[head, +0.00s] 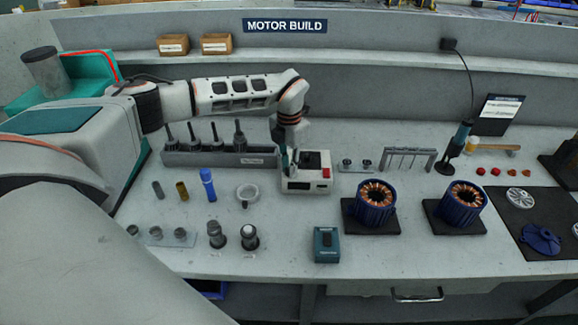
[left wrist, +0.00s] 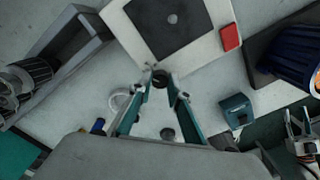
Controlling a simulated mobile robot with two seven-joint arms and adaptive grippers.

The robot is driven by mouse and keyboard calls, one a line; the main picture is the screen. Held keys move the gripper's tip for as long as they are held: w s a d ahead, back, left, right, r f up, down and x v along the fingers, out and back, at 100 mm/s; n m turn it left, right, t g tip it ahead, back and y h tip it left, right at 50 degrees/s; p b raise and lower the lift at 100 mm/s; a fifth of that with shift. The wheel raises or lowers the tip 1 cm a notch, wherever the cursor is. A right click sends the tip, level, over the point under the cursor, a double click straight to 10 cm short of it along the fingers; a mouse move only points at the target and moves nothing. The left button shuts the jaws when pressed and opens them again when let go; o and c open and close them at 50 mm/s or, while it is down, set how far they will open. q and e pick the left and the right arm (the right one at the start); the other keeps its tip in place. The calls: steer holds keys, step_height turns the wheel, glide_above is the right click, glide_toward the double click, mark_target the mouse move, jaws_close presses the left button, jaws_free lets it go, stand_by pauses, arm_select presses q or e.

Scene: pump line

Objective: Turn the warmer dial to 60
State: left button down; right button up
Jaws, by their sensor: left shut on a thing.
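The warmer (head: 305,184) is a white box with a dark top plate and a red block at its right, standing in the middle of the bench. In the left wrist view its white top (left wrist: 202,38) fills the upper middle. My left gripper (head: 291,168) points down at the warmer's front left part. In the left wrist view my left gripper's fingertips (left wrist: 161,76) are closed around the small dark dial (left wrist: 160,79) at the warmer's near edge. The dial's marks and setting cannot be read.
A grey tool rack (head: 218,159) stands left of the warmer. Two copper-wound stators (head: 376,203) sit at the right. Free bench lies between these.

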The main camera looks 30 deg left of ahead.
arm_select(q)
steer(key=shift+n, duration=0.6)
steer(key=c, duration=1.9)
jaws_free()
steer(key=shift+r, duration=0.1)
step_height(320, 180, up, 12)
